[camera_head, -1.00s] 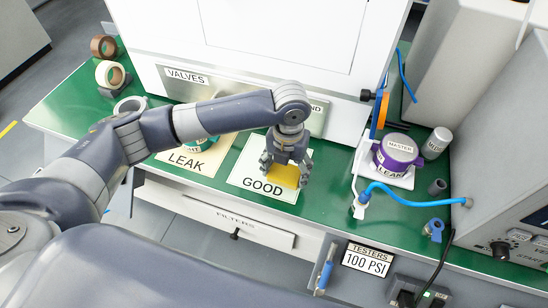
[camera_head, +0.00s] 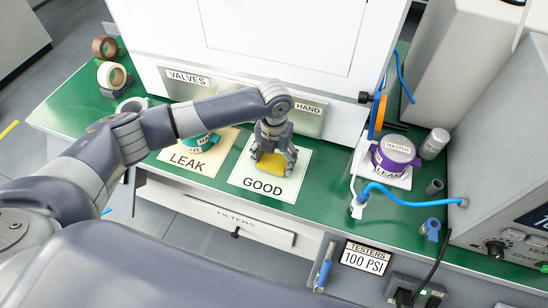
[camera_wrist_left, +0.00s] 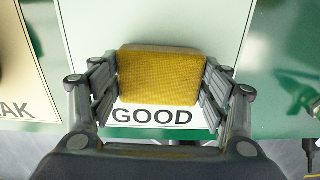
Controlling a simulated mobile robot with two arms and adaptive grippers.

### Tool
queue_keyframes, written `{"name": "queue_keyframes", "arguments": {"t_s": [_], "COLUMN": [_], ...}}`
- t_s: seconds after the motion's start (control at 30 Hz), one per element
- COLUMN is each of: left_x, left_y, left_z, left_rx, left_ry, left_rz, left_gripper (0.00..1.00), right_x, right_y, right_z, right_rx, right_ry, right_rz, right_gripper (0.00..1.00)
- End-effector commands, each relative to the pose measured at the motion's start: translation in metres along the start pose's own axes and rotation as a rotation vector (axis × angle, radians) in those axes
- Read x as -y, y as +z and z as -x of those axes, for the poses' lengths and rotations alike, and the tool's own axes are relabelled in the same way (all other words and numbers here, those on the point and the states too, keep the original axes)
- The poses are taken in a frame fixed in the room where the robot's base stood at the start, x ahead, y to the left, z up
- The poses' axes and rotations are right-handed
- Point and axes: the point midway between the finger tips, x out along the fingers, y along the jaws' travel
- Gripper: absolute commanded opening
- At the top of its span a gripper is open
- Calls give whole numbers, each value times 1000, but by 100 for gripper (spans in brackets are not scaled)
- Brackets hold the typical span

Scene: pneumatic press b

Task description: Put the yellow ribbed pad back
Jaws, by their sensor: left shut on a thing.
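The yellow pad (camera_head: 270,165) is at the white GOOD card (camera_head: 258,191), over its middle. It also shows in the left wrist view (camera_wrist_left: 160,78) as a yellow block above the word GOOD. My left gripper (camera_head: 272,160) points down and is shut on the pad, with a finger on each side of it in the left wrist view (camera_wrist_left: 160,88). I cannot tell whether the pad touches the card. Ribs on the pad are not clear. My right gripper is not in view.
A tan LEAK card (camera_head: 192,164) with a teal item (camera_head: 200,141) lies to the left. Tape rolls (camera_head: 111,74) sit at the far left of the green bench. A purple MASTER LEAK piece (camera_head: 396,155) and blue hose (camera_head: 400,200) are to the right. The white cabinet (camera_head: 260,45) stands behind.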

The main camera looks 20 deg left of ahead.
Motion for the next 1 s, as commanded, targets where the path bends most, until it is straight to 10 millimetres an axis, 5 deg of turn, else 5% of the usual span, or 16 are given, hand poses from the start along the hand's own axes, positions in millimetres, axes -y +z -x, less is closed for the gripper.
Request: {"name": "queue_keyframes", "arguments": {"t_s": [0.13,0.17,0.23,0.8,1.0], "left_x": [0,0,0,0,1], "left_y": [0,0,0,0,1], "left_z": [-4,-4,-4,-8,40], "left_rx": [0,0,0,2,6], "left_ry": [0,0,0,0,-1], "left_rz": [0,0,0,0,-1], "left_gripper": [40,77,90,90,90], "right_x": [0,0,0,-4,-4], "right_y": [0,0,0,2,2], "right_z": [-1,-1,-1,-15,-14], "right_rx": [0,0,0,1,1], "right_ry": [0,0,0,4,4], "right_rz": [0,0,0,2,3], "right_gripper": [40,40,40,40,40]}}
